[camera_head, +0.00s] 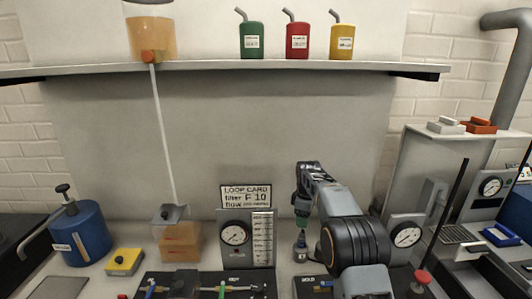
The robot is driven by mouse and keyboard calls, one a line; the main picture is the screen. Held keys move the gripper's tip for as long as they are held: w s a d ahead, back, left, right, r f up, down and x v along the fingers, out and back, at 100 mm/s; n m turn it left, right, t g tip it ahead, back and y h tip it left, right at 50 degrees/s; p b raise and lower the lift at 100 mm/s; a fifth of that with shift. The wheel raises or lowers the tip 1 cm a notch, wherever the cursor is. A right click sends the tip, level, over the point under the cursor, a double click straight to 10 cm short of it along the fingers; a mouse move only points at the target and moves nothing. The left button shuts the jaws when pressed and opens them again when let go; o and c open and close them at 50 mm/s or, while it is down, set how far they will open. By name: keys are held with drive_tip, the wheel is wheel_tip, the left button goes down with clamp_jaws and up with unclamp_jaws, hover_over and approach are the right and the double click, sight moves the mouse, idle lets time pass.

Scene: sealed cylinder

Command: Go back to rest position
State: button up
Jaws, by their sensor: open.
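My arm rises from the bottom right of centre, bends over at the top, and points its wrist down at the bench. My gripper (301,236) is at the lower end of this wrist, just right of the loop card panel. It is small and partly dark in this view; it is open. A small grey metal piece (300,252) shows directly under it; I cannot tell whether the two touch. Nothing is clearly seen held between the fingers.
A gauge panel (233,256) with a "LOOP CARD" sign (246,195) stands left of my gripper. Another gauge (406,236) is right of my arm. A blue tank (82,236), yellow box (124,262) and amber container (181,243) stand left. A shelf (220,66) spans above.

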drive_tip(key=s+r+m+t, duration=0.2)
drive_tip(key=s+m, duration=0.4)
drive_tip(key=s, duration=1)
drive_tip(key=s+r+m+t, duration=0.2)
drive_tip(key=s+r+m, duration=0.2)
drive_tip(key=s, duration=1.3)
drive_tip(key=m, duration=0.3)
drive_tip(key=shift+s+r+t, duration=0.3)
drive_tip(key=shift+r+t, duration=0.1)
drive_tip(key=shift+c, duration=0.2)
